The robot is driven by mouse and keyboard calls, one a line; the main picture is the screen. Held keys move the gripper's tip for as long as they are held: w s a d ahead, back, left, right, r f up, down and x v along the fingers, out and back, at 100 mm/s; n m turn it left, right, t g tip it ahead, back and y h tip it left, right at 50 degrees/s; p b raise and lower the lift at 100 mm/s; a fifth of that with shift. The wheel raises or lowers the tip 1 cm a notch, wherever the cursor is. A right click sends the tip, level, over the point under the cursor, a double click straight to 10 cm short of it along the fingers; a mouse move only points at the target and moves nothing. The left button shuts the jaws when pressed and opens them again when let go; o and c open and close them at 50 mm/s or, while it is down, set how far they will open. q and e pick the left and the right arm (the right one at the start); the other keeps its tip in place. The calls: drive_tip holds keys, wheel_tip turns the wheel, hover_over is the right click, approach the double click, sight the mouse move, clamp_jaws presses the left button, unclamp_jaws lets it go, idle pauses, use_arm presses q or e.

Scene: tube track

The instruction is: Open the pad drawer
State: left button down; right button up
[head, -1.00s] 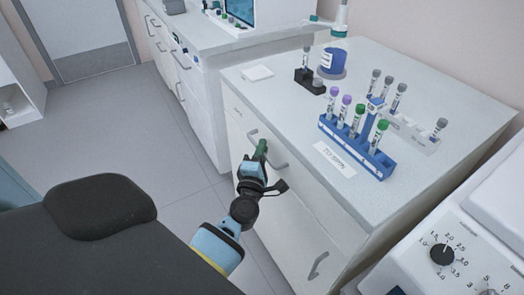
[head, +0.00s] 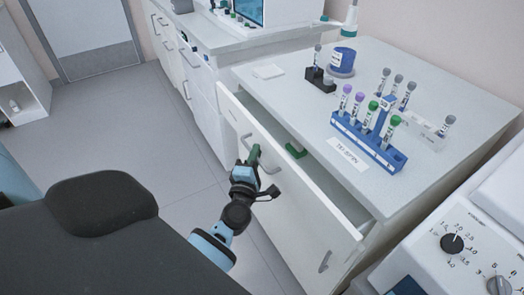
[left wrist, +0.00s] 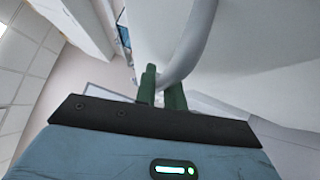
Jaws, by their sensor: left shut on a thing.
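The pad drawer (head: 312,200) is pulled out of the white cabinet, and a gap shows between its front and the worktop. A green item (head: 296,150) shows inside it. My left gripper (head: 254,156) is shut on the drawer's grey bar handle (head: 276,168). In the left wrist view the green fingers (left wrist: 161,90) sit on either side of the curved handle (left wrist: 192,48). My right gripper is not in view.
On the worktop (head: 290,95) stand a blue tube rack (head: 372,147), a white rack (head: 430,133), a black holder (head: 320,80) and a blue roll (head: 342,60). A machine with dials (head: 470,240) stands at right. Floor (head: 150,125) is clear at left.

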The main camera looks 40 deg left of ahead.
use_arm(q)
drive_tip(key=s+a, duration=0.4)
drive_tip(key=s, duration=0.5)
drive_tip(key=s+a, duration=0.3)
drive_tip(key=s, duration=0.6)
drive_tip(key=shift+s+a+b, duration=0.3)
drive_tip(key=shift+a+b, duration=0.05)
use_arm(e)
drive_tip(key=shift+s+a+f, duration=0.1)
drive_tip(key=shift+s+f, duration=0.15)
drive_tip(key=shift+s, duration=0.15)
use_arm(q)
drive_tip(key=c, duration=1.8)
unclamp_jaws()
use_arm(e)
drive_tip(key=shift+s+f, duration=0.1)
use_arm(q)
drive_tip(key=shift+o, duration=0.2)
